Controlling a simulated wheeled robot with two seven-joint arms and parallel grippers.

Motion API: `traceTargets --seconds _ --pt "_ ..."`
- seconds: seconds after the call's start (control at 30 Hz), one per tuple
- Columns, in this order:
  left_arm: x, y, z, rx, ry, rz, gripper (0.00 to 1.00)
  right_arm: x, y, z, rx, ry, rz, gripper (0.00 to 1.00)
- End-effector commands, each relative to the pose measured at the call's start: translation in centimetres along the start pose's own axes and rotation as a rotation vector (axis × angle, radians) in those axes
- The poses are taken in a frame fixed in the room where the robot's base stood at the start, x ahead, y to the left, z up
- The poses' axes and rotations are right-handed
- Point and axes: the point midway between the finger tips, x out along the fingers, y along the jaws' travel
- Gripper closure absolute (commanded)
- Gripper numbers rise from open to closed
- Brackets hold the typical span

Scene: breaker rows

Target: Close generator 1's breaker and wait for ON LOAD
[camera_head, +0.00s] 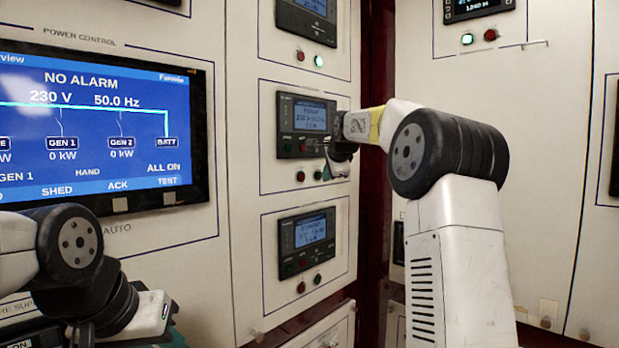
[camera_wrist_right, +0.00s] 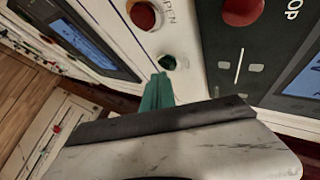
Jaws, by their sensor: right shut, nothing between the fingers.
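The large screen (camera_head: 95,115) reads NO ALARM, 230 V and 50.0 Hz, with GEN 1 and GEN 2 both at 0 kW. Three breaker units are stacked beside it. My right gripper (camera_head: 338,166) is shut and empty by the middle unit (camera_head: 307,112), partly covering its right side. In the right wrist view its green fingertip (camera_wrist_right: 156,92) is just short of or at a dark green button (camera_wrist_right: 167,62); I cannot tell if they touch. A red button marked OPEN (camera_wrist_right: 145,15) is beside that. My left gripper (camera_head: 150,312) is low at left, jaws unclear.
The upper unit (camera_head: 307,18) and lower unit (camera_head: 307,235) each have a red and a green button beneath. The right-hand panel wall (camera_head: 570,60) stands behind my right arm.

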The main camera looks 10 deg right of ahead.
Motion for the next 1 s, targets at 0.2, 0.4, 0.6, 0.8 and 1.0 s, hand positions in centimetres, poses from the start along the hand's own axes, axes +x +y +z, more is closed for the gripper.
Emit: traceTargets --seconds 0.2,0.4,0.6,0.8,1.0 --pt "0.00 0.00 0.00 0.000 0.000 0.000 0.64 0.27 -0.14 0.21 0.000 0.000 0.001 1.00" --pt "0.00 0.00 0.00 0.000 0.000 0.000 0.64 0.27 -0.14 0.22 0.000 0.000 0.001 1.00" --pt "0.00 0.00 0.00 0.000 0.000 0.000 0.64 0.39 -0.21 0.29 0.000 -0.001 0.001 1.00" --pt "0.00 0.00 0.00 0.000 0.000 0.000 0.64 0.56 -0.35 0.40 0.000 -0.001 0.001 1.00" --pt "0.00 0.00 0.00 0.000 0.000 0.000 0.64 0.72 -0.46 0.53 0.000 -0.001 0.001 1.00"
